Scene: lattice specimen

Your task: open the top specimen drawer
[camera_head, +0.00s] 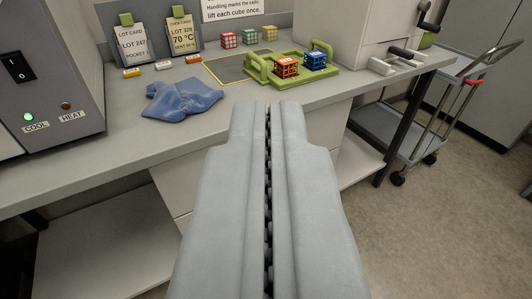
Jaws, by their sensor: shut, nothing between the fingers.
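My gripper (268,110) is shut and empty, pointing forward over the front edge of the grey bench (90,165). A pale cabinet with drawer-like fronts stands under the bench. Its upper front shows to the left of my gripper (174,182) and to the right (324,126). A seam runs below the upper front on the left. The middle of the cabinet and any handle there are hidden behind my gripper. I see no open drawer. I cannot tell whether my fingers touch the cabinet.
On the bench are a blue cloth (182,98), a green tray (340,68) with orange and blue lattice cubes, several other cubes, and lot cards. A grey machine (60,70) stands at the left. A cart (400,130) stands at the right. Floor (440,230) at lower right is clear.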

